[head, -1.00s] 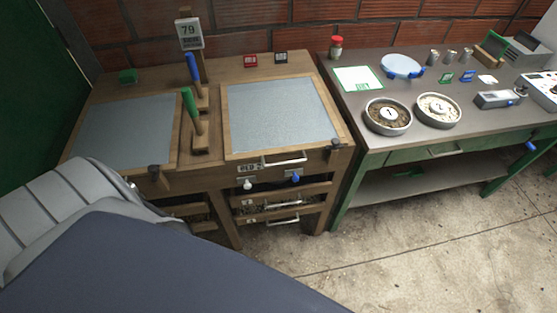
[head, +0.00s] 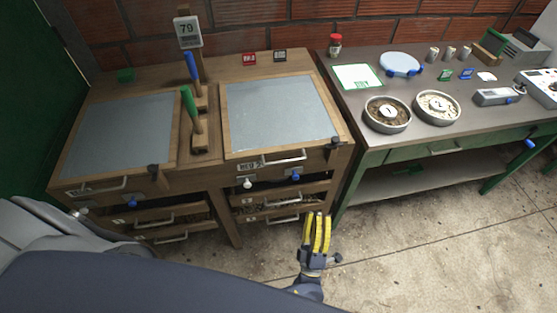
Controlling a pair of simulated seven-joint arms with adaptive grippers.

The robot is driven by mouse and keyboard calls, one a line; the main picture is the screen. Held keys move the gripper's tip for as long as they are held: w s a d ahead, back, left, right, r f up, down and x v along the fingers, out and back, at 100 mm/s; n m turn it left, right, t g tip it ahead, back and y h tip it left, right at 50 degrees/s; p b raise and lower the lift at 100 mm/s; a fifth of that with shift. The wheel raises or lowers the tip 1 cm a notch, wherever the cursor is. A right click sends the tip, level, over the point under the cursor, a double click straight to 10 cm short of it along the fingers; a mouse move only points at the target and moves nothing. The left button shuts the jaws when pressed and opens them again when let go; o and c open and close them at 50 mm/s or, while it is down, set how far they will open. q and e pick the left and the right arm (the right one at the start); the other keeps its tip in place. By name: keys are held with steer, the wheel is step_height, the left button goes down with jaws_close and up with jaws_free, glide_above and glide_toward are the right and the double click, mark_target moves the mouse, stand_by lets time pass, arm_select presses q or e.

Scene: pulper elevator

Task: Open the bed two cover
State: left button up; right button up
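The bed two cover (head: 278,113) is the right-hand grey sheet in a wooden frame on the wooden bench. It lies flat and closed. A metal bar handle (head: 283,159) is on its front edge, beside a small label (head: 250,166) that seems to read BED 2. A dark knob (head: 335,142) sits at its front right corner. My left gripper (head: 317,222) has yellow-striped fingers pointing up the picture. It is below and right of the handle, in front of the bench, apart from it. The finger gap is unclear. My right gripper is not in view.
A similar grey cover (head: 122,135) is at the left. Green and blue upright handles (head: 190,105) stand between the covers. Drawers (head: 282,200) with bar handles sit below. A green table (head: 440,145) with two bowls stands right. The floor (head: 420,235) in front is clear.

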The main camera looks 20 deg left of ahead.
mark_target(287, 161)
arm_select(q)
steer(key=s+a+r+n+g+y, duration=0.1)
steer(key=s+a+n+g+y, duration=0.15)
steer(key=a+n+y, duration=0.55)
steer(key=shift+y, duration=0.3)
steer(key=x, duration=0.5)
steer(key=d+x, duration=0.1)
steer(key=x, duration=1)
steer(key=shift+w+r, duration=0.3)
steer(key=shift+w, duration=0.4)
jaws_close()
